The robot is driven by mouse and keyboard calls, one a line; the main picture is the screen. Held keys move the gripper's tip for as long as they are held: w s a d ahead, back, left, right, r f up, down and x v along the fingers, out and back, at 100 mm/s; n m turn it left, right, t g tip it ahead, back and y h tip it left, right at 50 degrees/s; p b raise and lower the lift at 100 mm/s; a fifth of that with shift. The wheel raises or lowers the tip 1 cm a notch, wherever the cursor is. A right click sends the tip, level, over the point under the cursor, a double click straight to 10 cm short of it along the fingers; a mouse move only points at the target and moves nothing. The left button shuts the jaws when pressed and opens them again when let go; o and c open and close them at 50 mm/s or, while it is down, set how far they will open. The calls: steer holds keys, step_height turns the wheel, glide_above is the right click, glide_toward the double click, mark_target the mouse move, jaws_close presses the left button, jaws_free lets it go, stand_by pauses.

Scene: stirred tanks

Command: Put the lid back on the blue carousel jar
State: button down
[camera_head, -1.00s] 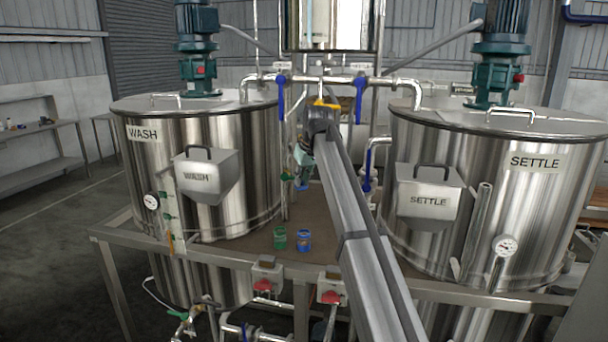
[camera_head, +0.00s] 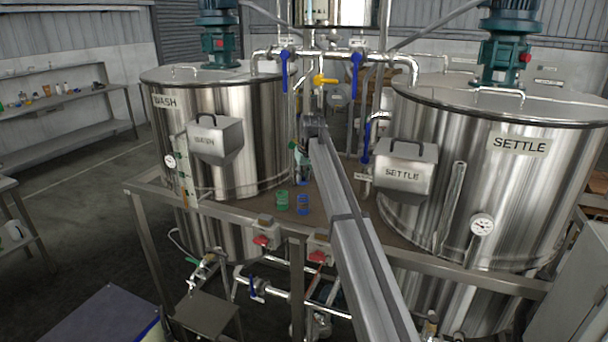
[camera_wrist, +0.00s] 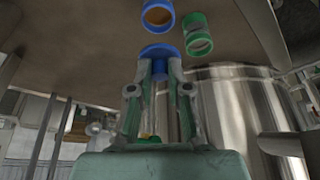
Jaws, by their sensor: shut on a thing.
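The blue jar (camera_head: 303,205) stands on the brown deck between the two tanks. In the wrist view the blue jar (camera_wrist: 157,15) shows a blue rim with brown inside, with no lid on it. My gripper (camera_head: 303,174) is beyond the jars in the head view. In the wrist view my gripper (camera_wrist: 158,66) is shut on the blue lid (camera_wrist: 157,50), held at the fingertips. A small gap in the picture separates the lid from the blue jar; the height between them cannot be told. The lid (camera_head: 303,183) is small in the head view.
A green jar (camera_head: 281,200) stands close left of the blue jar; it also shows in the wrist view (camera_wrist: 197,35). The WASH tank (camera_head: 240,150) is to the left, the SETTLE tank (camera_head: 470,190) to the right. Pipes with blue-handled valves (camera_head: 354,75) rise behind.

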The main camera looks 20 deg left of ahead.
mark_target(304, 198)
steer(key=shift+d+f+b, duration=0.1)
steer(key=shift+f+b, duration=0.75)
steer(key=shift+f, duration=1.95)
steer(key=shift+f, duration=0.15)
stand_by(0.3)
steer(key=c, duration=0.6)
jaws_free()
steer(key=shift+o, duration=0.2)
steer(key=shift+r+p, duration=1.3)
steer(key=shift+r, duration=2.25)
